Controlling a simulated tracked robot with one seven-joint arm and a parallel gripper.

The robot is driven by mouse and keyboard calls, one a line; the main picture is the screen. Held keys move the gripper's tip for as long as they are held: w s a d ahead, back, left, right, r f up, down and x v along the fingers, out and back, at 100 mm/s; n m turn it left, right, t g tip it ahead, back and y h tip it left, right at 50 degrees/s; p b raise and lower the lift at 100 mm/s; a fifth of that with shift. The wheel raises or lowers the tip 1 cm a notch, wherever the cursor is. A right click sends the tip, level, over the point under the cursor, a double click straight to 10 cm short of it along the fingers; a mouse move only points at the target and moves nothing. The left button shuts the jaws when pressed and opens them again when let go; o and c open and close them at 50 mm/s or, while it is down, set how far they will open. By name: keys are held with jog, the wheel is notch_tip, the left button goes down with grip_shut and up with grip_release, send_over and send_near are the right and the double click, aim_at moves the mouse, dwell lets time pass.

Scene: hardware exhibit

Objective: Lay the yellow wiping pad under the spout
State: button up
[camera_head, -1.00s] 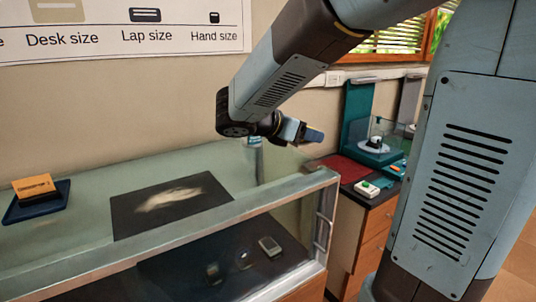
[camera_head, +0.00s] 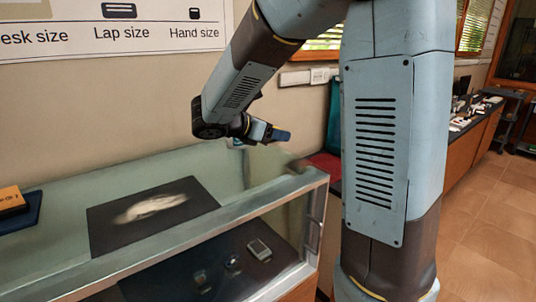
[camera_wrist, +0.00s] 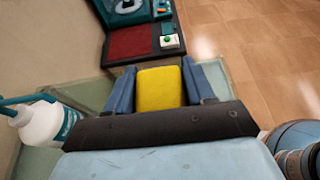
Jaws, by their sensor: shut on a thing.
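My gripper (camera_wrist: 160,82) is shut on the yellow wiping pad (camera_wrist: 160,92), which sits between its two blue fingers in the wrist view. In the head view my gripper (camera_head: 278,135) is above the right end of the glass display case; the pad cannot be made out there. A white squeeze bottle (camera_wrist: 42,124) with a teal label stands at the left of the wrist view, left of my gripper. Its teal spout (camera_wrist: 22,99) points left. What lies under the spout is partly out of frame.
The glass case (camera_head: 150,248) bears a dark picture panel (camera_head: 105,232) and a blue tray (camera_head: 28,212) with an orange-brown block (camera_head: 10,199). Beyond is a counter with a red mat (camera_wrist: 130,42) and a white box with a green button (camera_wrist: 170,41). Open floor (camera_head: 480,210) lies right.

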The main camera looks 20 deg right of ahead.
send_over(269, 161)
notch_tip(269, 161, down, 6)
jog(key=shift+r, duration=0.25)
jog(key=shift+f, duration=1.35)
jog(key=shift+f, duration=0.15)
jog(key=o, duration=1)
